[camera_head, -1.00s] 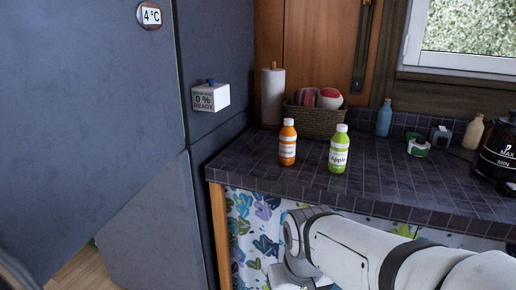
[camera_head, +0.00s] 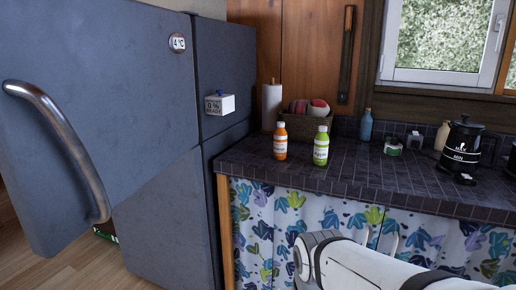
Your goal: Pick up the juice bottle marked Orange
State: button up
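The orange juice bottle (camera_head: 281,142), with a white cap and white label, stands upright on the dark tiled counter (camera_head: 350,172) near its left end. A green bottle marked Apple (camera_head: 321,147) stands upright just to its right, a small gap apart. My white arm reaches in from the lower right, below the counter's front edge. My gripper is not clearly visible; only arm links show, well below and to the right of the orange bottle.
A basket (camera_head: 305,127) and a paper towel roll (camera_head: 272,106) stand behind the bottles. A blue bottle (camera_head: 366,126) and a black kettle (camera_head: 464,148) stand further right. A grey fridge (camera_head: 100,100) with a door handle (camera_head: 70,150) is on the left. A patterned curtain (camera_head: 265,225) hangs below the counter.

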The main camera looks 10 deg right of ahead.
aim_at(280, 135)
jog(key=u, duration=0.15)
jog(key=i, duration=0.9)
jog(key=z, duration=0.05)
